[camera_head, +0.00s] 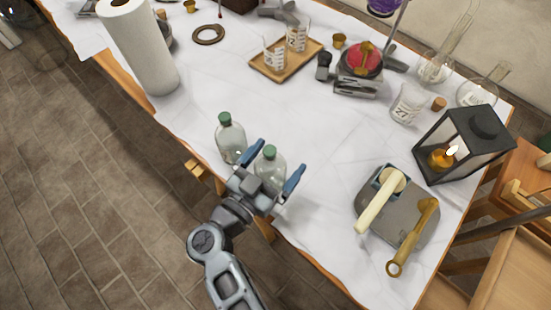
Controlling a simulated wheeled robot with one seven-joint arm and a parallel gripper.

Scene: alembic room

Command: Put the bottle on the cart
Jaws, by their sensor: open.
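Two clear glass bottles with green caps stand upright near the table's front edge. The left bottle (230,140) is just left of my gripper. The right bottle (270,163) shows between the two blue fingers of my gripper (279,165). The gripper is open, and I cannot tell whether its fingers touch the bottle. The lower part of the right bottle is partly hidden by the gripper. No cart is clearly identifiable; a wooden piece of furniture (520,260) stands at the lower right beside the table.
The white-covered table (310,215) has a paper towel roll (140,47) at left, a wooden tray with beakers (287,72) behind, and a black lantern (465,145) at right. A grey board (370,190) holds a pale-handled tool and a brass ladle. Bare cloth surrounds the bottles.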

